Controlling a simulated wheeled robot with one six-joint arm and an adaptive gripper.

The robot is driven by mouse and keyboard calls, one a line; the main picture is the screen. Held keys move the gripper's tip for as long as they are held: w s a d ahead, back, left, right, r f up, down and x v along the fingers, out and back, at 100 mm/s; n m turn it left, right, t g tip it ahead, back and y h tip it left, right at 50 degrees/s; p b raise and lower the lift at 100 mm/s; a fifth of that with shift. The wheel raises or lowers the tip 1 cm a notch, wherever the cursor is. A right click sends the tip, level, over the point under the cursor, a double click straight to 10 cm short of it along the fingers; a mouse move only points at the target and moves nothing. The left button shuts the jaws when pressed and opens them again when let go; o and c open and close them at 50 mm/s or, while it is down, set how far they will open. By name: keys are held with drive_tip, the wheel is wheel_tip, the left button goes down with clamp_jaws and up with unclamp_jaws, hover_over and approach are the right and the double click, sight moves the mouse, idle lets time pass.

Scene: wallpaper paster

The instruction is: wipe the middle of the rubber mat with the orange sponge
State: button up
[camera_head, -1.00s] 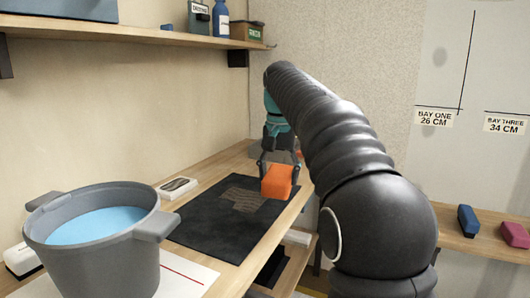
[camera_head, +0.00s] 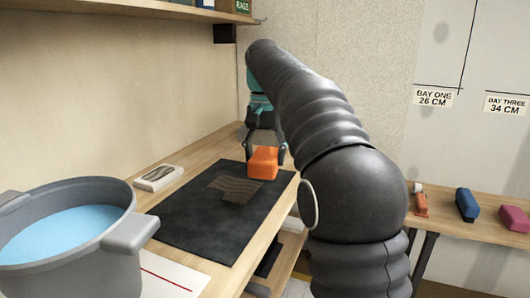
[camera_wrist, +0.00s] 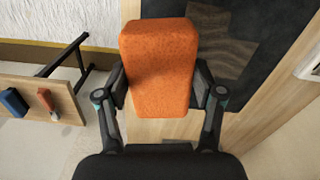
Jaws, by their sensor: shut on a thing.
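My gripper (camera_head: 264,150) is shut on the orange sponge (camera_head: 263,164), with a finger on each side of it. The sponge (camera_wrist: 159,65) fills the middle of the wrist view. The black rubber mat (camera_head: 190,224) lies on the wooden bench, with a brownish streaked patch (camera_head: 236,189) near its middle. In the head view the sponge is at the mat's far right edge, beyond the patch. I cannot tell whether it touches the mat. In the wrist view the mat (camera_wrist: 268,45) and its patch show beyond and right of the sponge.
A grey pot (camera_head: 75,265) of blue liquid stands at the left front. A white block with a dark top (camera_head: 159,177) lies left of the mat. A shelf (camera_head: 180,12) runs above.

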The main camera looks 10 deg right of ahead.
drive_tip(key=shift+f+b, duration=1.15)
drive_tip(key=shift+f, duration=1.3)
